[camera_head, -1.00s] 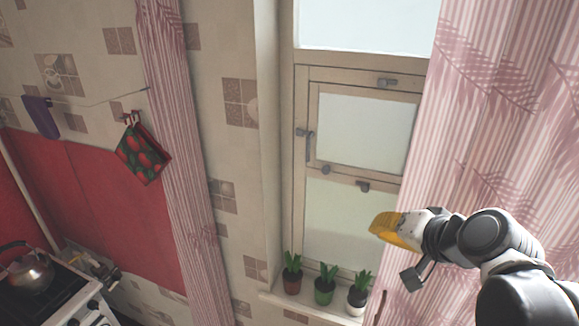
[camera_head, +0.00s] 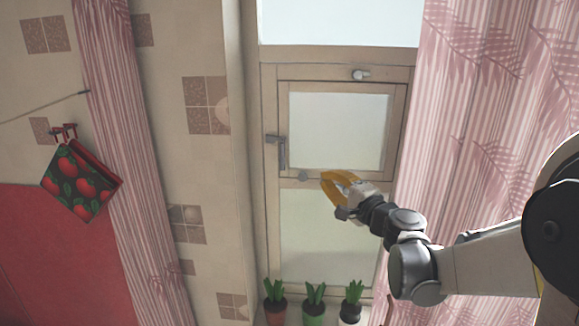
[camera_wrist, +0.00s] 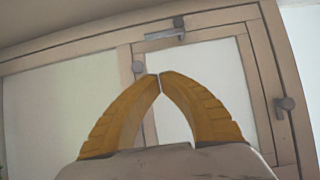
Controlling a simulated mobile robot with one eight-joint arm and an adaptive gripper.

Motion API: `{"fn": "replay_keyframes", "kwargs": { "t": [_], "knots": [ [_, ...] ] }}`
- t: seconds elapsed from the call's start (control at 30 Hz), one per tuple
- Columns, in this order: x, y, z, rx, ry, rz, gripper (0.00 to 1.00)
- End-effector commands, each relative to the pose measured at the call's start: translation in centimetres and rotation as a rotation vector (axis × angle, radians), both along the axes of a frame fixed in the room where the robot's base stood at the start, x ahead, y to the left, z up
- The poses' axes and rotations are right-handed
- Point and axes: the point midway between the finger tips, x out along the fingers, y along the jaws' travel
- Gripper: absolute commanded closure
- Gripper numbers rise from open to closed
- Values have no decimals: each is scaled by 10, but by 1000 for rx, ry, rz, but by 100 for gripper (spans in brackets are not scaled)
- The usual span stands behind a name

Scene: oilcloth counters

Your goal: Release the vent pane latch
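The vent pane (camera_head: 337,130) is a small wooden-framed pane in the window, closed in its frame. A grey lever latch (camera_head: 281,150) is on its left side, and a knob-like latch (camera_head: 361,74) is at its top edge. Contact with the pane cannot be told.
Several potted plants stand on the sill below, including a green pot (camera_head: 313,312). Pink curtains hang on both sides, the right one (camera_head: 475,130) behind my arm. A patterned pot holder (camera_head: 80,183) hangs on the left wall.

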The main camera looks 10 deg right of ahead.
Motion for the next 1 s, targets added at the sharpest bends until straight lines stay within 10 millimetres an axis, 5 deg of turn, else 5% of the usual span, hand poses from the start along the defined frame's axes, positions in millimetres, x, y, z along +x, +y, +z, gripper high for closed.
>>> {"fn": "replay_keyframes", "kwargs": {
  "t": [0.27, 0.67, 1.0],
  "knots": [
    [20, 7, 1, -1, 1, 4, 100],
    [100, 30, 1, -1, 1, 4, 100],
    [115, 62, 0, -1, 1, 2, 100]
  ]
}}
